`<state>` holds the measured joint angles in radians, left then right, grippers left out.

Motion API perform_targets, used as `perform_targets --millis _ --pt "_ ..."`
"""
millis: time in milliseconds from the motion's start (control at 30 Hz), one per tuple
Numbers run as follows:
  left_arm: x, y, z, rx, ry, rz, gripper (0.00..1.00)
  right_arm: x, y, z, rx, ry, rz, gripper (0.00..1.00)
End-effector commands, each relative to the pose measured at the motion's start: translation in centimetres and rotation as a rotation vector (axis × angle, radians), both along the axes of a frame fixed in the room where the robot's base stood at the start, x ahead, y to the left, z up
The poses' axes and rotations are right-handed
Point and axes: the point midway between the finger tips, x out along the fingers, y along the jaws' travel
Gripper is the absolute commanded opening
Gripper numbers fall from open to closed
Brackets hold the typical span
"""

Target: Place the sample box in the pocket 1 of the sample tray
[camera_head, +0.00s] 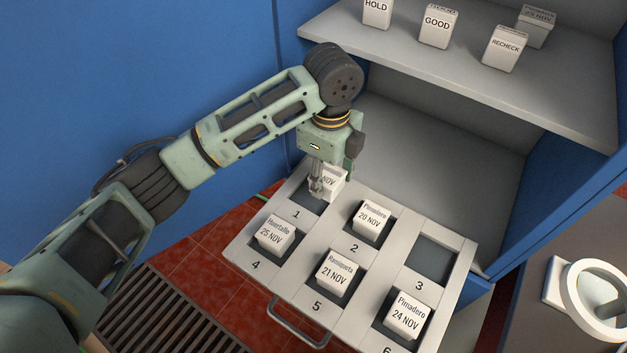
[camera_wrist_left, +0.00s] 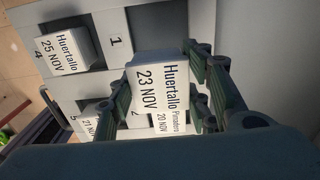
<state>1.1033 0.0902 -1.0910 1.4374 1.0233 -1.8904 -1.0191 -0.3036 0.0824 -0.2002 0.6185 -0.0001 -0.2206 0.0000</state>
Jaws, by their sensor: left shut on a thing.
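My left gripper (camera_head: 318,186) is at pocket 1 of the sample tray (camera_head: 250,259), shut on a white sample box (camera_head: 332,182). In the left wrist view the held box (camera_wrist_left: 155,90) reads "Huertallo 23 NOV" and sits between the gripper's green-padded fingers (camera_wrist_left: 160,85). In the head view the fingers partly cover the box. The label "1" shows just in front of it. The wrist view shows a dark recess beyond the box, near the label "1". I cannot tell how far the box is above the tray floor. My right gripper is not in view.
Boxes stand in pocket 2 (camera_head: 372,219), pocket 4 (camera_head: 276,236), pocket 5 (camera_head: 338,271) and pocket 6 (camera_head: 407,314). Pocket 3 (camera_head: 433,259) is empty. A shelf (camera_head: 450,75) with several labelled boxes is above. A white round device (camera_head: 597,297) stands at right.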

Motion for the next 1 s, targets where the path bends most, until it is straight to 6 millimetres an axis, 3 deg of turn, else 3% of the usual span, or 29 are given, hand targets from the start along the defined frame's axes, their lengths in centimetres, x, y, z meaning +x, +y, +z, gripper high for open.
perform_targets --millis 200,333,600,967,1000 --pt "2.0 2.4 -1.8 0.000 0.000 0.002 0.17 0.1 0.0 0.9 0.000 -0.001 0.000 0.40" --pt "2.2 2.7 -2.5 -0.001 0.001 0.000 0.17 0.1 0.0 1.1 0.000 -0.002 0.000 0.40" --pt "2.2 2.7 -5.9 -0.001 0.001 0.000 0.17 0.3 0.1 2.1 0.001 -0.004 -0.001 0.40" --pt "2.2 2.7 -6.4 -0.001 -0.001 0.000 0.17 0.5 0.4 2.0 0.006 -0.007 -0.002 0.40" --pt "2.2 2.7 -6.4 -0.001 -0.001 0.000 0.46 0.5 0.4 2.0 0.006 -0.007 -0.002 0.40"
